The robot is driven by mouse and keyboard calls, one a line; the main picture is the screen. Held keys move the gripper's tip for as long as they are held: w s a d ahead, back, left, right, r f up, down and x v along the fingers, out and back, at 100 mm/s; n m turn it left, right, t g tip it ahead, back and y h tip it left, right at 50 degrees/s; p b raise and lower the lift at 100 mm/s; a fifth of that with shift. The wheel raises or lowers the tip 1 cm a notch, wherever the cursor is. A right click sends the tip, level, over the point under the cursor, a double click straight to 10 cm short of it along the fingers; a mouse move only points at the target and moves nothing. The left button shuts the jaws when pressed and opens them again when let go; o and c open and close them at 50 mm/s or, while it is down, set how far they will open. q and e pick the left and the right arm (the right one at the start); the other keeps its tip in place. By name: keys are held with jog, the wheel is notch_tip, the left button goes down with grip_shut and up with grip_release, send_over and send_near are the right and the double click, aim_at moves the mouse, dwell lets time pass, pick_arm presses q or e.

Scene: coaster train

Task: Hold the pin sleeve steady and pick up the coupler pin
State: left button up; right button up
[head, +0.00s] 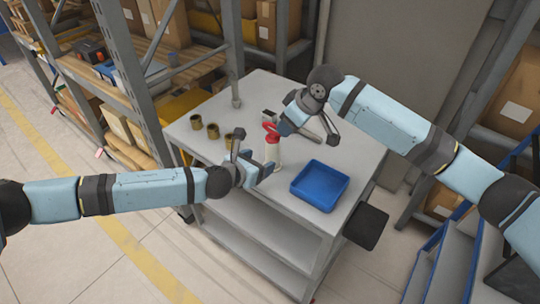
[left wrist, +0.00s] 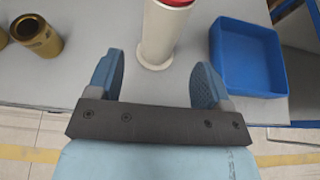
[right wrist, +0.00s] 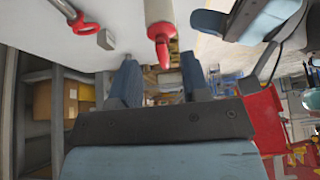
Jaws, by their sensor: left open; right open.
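The pale pin sleeve (head: 272,157) stands upright on the cart top, left of the blue tray. The coupler pin's red top (head: 271,133) sits at the sleeve's upper end; its lower part is hidden. My left gripper (head: 252,160) is open beside the sleeve. In the left wrist view the sleeve (left wrist: 162,38) is ahead, between and beyond the fingers. My right gripper (head: 305,128) is open and higher, close to the red top. In the right wrist view the red tip (right wrist: 162,52) lies between the finger lines, just beyond the fingertips (right wrist: 160,70).
The blue tray (head: 303,190) is empty on the cart (head: 250,100). Brass cups (head: 213,131) stand to the left, and one shows in the left wrist view (left wrist: 38,38). Shelves (head: 130,85) stand behind.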

aim_at(268, 157)
pick_arm(q)
jog(key=x, duration=0.7)
jog(key=shift+w+d+f, duration=0.15)
jog(key=shift+w, duration=0.1)
